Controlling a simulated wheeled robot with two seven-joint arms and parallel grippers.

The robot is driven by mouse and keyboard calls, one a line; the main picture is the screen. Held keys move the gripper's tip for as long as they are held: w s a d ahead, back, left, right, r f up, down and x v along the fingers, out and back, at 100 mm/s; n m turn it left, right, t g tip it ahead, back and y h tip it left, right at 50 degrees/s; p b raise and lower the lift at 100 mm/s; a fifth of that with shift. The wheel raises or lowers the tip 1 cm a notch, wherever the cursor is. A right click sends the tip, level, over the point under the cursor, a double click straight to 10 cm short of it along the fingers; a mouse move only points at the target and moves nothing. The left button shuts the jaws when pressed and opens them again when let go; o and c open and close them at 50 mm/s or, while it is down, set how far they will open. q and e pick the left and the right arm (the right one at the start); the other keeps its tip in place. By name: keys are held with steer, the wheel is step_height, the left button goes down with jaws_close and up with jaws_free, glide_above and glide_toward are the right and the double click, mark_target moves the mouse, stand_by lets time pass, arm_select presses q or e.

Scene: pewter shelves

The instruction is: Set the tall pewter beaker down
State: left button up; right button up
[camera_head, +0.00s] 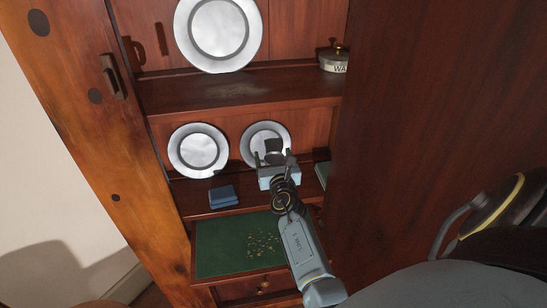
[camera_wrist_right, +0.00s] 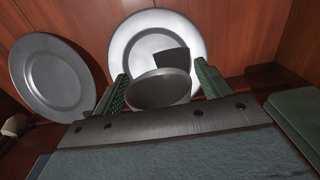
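The pewter beaker shows in the right wrist view as a dark grey cup (camera_wrist_right: 158,90) with an oval rim, between the two green fingers of my right gripper (camera_wrist_right: 163,72). The fingers lie close at its two sides, and my gripper looks shut on it. In the head view the beaker (camera_head: 274,158) is a small grey shape at the end of my right gripper (camera_head: 273,160), over the middle shelf (camera_head: 185,193), in front of a plate. Its base is hidden, so I cannot tell whether it touches the shelf. My left gripper is not in view.
Pewter plates (camera_head: 198,150) and (camera_head: 266,141) lean at the back of the middle shelf; another (camera_head: 219,33) stands above. A blue box (camera_head: 223,196) lies at left, a green book (camera_head: 323,172) at right. Below is a green-lined surface (camera_head: 222,247). A dark panel (camera_head: 430,110) bounds the right.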

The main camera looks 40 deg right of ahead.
steer(key=shift+r, duration=0.1)
steer(key=shift+s+a, duration=0.1)
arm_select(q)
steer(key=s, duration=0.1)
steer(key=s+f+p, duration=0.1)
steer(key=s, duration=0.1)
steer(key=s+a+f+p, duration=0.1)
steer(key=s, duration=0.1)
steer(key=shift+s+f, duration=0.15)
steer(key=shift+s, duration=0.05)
arm_select(e)
steer(key=v, duration=1.1)
steer(key=shift+s+a, duration=0.15)
steer(key=shift+s, duration=0.2)
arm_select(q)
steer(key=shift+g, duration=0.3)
arm_select(e)
steer(key=shift+r, duration=0.1)
